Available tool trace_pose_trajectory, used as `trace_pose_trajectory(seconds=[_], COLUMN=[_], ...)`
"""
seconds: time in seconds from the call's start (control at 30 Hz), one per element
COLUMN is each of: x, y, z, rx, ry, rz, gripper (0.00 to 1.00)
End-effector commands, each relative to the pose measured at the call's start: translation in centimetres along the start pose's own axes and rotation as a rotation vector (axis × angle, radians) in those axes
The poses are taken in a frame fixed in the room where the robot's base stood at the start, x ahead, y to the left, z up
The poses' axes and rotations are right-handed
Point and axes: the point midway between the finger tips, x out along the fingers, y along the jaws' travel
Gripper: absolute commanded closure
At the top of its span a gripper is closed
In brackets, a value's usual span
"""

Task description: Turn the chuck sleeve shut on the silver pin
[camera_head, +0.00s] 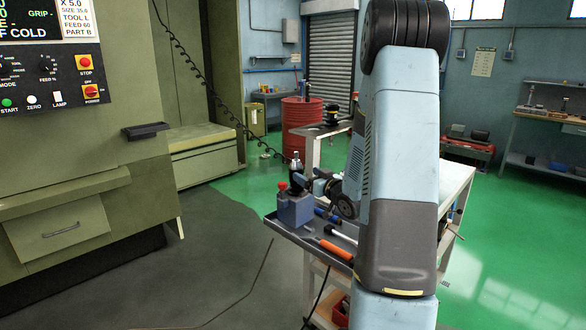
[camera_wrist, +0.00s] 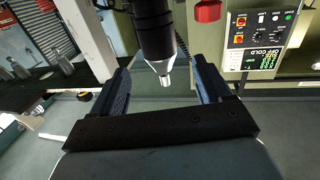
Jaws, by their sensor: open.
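The dark chuck sleeve (camera_head: 295,171) stands upright by a blue-grey block (camera_head: 296,210) on the cart. In the wrist view the black sleeve (camera_wrist: 157,30) comes down from the top edge and narrows to a silver end (camera_wrist: 164,74); I cannot tell pin from chuck nose there. My gripper (camera_wrist: 160,75) is open, one finger on each side of the silver end, with clear gaps. In the head view my gripper (camera_head: 308,184) is small beside the sleeve and partly hidden by my own arm.
A red knob (camera_head: 283,187) tops the block; it also shows in the wrist view (camera_wrist: 207,11). An orange-handled tool (camera_head: 335,249) and a hammer-like tool (camera_head: 341,233) lie on the cart tray (camera_head: 292,237). The green machine (camera_head: 80,150) stands left, with open floor between.

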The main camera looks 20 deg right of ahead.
Motion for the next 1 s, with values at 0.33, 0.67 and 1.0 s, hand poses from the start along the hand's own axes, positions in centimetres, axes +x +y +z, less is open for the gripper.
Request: trace_pose_trajectory(seconds=[0.33,0.67,1.0], x=[6.1,9.3,9.6], y=[-0.1,-0.1,0.0], z=[0.1,0.0,0.0], rx=[0.0,0.0,0.0], ry=[-0.001,0.0,-0.001], rz=[-0.002,-0.001,0.0], gripper=[0.22,0.22,0.22])
